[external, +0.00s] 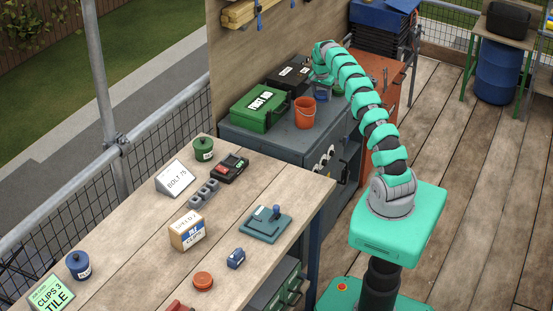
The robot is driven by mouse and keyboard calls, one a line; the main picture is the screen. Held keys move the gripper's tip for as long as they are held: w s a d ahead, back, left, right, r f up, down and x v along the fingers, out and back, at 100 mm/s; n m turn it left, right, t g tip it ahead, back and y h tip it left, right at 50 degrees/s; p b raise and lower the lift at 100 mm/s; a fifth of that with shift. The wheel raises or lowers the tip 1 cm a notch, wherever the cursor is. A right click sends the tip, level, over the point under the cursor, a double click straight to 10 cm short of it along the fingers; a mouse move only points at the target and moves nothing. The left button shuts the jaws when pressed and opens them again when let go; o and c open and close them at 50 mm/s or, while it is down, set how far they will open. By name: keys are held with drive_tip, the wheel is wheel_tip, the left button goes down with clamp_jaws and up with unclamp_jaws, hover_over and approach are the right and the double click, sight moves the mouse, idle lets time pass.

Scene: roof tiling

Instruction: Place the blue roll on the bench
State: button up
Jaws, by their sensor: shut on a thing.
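My gripper (321,83) is at the far end of my arm, above the grey cabinet, just right of the black case and behind the orange bucket. It is shut on a small blue thing (322,93), which looks like the blue roll; it is small and partly hidden by my gripper. I cannot tell whether it touches the cabinet top. The wooden bench (143,243) fills the lower left, apart from my gripper.
On the grey cabinet (262,137) are a green first aid box (259,109), a black case (288,78) and an orange bucket (305,113). The bench holds a blue pot (79,265), a cardboard box (187,231), a teal tool (265,224) and signs, with bare wood between.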

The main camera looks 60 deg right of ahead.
drive_tip(key=s+a+r, duration=0.1)
drive_tip(key=s+a, duration=0.9)
drive_tip(key=s, duration=0.1)
drive_tip(key=shift+s+a+r+b, duration=0.15)
drive_tip(key=shift+s+a+b, duration=0.2)
drive_tip(key=shift+a+b, duration=0.1)
